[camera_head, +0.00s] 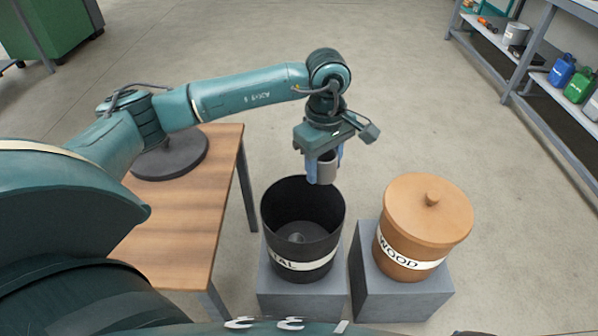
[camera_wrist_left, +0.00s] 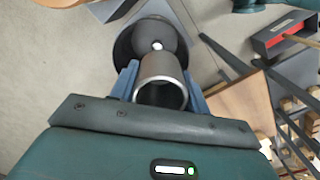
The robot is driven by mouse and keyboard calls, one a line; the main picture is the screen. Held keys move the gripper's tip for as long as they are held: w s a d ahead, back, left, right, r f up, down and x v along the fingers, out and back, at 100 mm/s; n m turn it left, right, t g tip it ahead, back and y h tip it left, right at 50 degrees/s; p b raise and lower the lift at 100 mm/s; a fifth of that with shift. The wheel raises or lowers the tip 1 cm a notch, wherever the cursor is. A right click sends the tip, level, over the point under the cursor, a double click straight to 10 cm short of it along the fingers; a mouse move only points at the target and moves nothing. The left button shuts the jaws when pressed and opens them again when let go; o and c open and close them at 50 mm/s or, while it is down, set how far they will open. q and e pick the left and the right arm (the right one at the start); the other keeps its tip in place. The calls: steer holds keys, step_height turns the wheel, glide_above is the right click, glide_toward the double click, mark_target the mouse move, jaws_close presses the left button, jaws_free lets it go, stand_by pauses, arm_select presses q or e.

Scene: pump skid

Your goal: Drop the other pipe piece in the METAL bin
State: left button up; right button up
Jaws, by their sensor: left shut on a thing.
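My left gripper (camera_head: 323,172) is shut on a short grey pipe piece (camera_head: 327,167) and holds it above the far rim of the black METAL bin (camera_head: 303,258). In the left wrist view the pipe piece (camera_wrist_left: 162,80) sits between the two blue fingers, its open end towards the camera. The bin (camera_wrist_left: 122,50) shows beyond it there. The bin is open, stands on a grey block and has a small grey object (camera_head: 296,238) at its bottom; I cannot tell exactly what that is. My right gripper is not in view.
A brown WOOD bin (camera_head: 421,232) with a knobbed lid stands on a grey block just right of the METAL bin. A wooden table (camera_head: 190,215) with a dark round lid-like disc (camera_head: 172,158) is on the left. Shelves (camera_head: 520,60) stand at the upper right. The floor behind the bins is clear.

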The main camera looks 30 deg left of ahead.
arm_select(q)
steer(key=w+a+f+n+b, duration=0.1)
steer(key=a+f+n, duration=0.3)
steer(key=n, duration=1)
steer(key=w+a+f+n+b, duration=0.1)
steer(key=a+f+n+b, duration=0.3)
steer(key=f+n, duration=0.7)
steer(key=n, duration=0.3)
steer(key=shift+w+a+f, duration=0.2)
steer(key=shift+w+f, duration=0.05)
steer(key=shift+w, duration=0.15)
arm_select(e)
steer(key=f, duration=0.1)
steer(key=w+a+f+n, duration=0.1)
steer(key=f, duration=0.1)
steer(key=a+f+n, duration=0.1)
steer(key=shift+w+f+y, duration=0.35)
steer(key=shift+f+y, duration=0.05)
arm_select(q)
steer(key=o, duration=1.1)
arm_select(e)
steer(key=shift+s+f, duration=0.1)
